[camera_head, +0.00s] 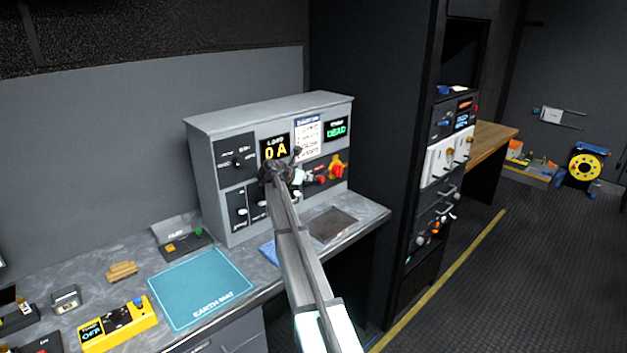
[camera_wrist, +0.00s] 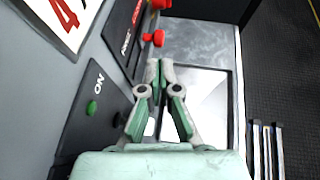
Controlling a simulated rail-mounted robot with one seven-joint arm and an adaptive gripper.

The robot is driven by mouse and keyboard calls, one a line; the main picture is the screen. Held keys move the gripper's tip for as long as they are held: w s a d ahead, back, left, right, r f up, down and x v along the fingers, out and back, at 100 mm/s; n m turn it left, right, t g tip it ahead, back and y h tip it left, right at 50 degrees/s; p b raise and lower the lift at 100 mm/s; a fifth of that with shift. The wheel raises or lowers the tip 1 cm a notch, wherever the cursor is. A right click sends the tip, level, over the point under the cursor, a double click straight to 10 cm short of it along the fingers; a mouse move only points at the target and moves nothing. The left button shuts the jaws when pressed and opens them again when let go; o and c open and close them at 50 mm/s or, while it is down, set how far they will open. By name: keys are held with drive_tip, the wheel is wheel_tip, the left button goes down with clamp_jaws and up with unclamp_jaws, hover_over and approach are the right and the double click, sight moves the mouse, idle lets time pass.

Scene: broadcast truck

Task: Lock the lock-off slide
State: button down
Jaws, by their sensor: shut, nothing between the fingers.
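A grey panel box (camera_head: 212,160) stands on the bench. Its lower right has a yellow-and-red switch (camera_head: 337,166) with a small red part (camera_head: 321,179) beside it. I cannot tell for certain which part is the lock-off slide. The wrist view shows a red knob (camera_wrist: 158,38) just beyond my fingertips, and another red part at the top edge (camera_wrist: 158,4). My gripper (camera_wrist: 160,68) is shut and empty, apart from the red knob. In the head view my gripper (camera_head: 304,178) is in front of the panel, left of the red part; my arm hides some of the panel.
The panel carries a load display (camera_head: 275,148) reading 0 A and a green display (camera_head: 336,129) reading DEAD. A dark tray (camera_head: 333,224) lies on the bench below. A blue earth mat (camera_head: 203,287) lies left of my arm. A dark rack (camera_head: 431,217) stands at right.

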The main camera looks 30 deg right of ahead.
drive_tip(key=b+v, duration=0.1)
drive_tip(key=v, duration=0.5)
drive_tip(key=shift+a+r, duration=0.1)
